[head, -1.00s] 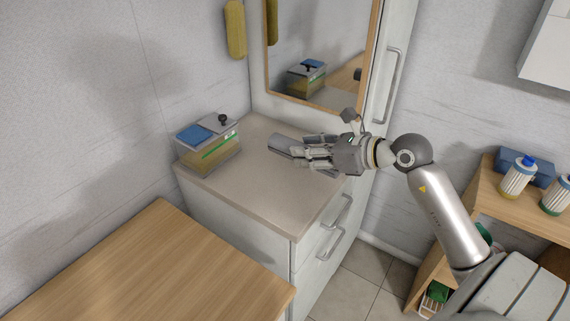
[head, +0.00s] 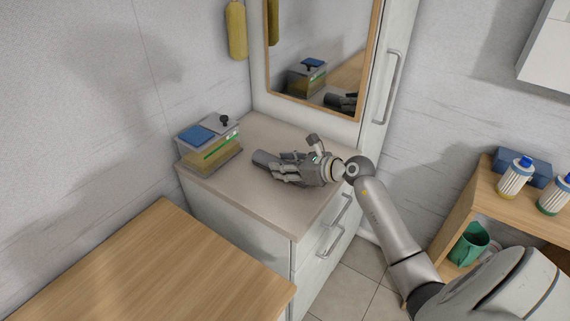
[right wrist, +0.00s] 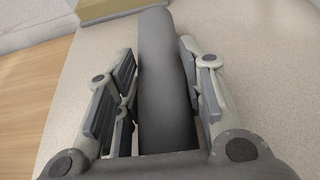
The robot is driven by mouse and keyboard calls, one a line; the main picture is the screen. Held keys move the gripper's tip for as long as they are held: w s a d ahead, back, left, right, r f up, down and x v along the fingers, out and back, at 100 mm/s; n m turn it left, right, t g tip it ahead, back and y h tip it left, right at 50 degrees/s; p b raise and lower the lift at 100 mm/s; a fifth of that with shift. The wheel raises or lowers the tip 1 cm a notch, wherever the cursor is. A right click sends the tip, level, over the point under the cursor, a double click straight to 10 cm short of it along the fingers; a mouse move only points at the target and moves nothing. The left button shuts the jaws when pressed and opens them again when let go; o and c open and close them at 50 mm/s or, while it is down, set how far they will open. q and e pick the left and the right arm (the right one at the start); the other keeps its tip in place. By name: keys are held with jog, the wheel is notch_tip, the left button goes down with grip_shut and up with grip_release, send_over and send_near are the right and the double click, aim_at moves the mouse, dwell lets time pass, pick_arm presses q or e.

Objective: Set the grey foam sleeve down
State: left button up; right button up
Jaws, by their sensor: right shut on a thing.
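The grey foam sleeve (head: 265,158) is a dark grey cylinder low over the beige top of the white drawer cabinet (head: 240,200). In the right wrist view the sleeve (right wrist: 165,80) lies lengthwise between the finger pads, its far end pointing away from me. My right gripper (head: 280,167) is shut on it, reaching in from the right, nearly level with the cabinet top. I cannot tell whether the sleeve touches the surface. My left gripper is not in view.
A clear box (head: 210,150) with a blue patch and black knob on its lid stands left of the sleeve. A mirror (head: 320,60) hangs behind. A wooden table (head: 150,265) is at front left.

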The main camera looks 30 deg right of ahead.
jog(key=shift+f, duration=0.2)
jog(key=o, duration=0.8)
jog(key=shift+r, duration=0.1)
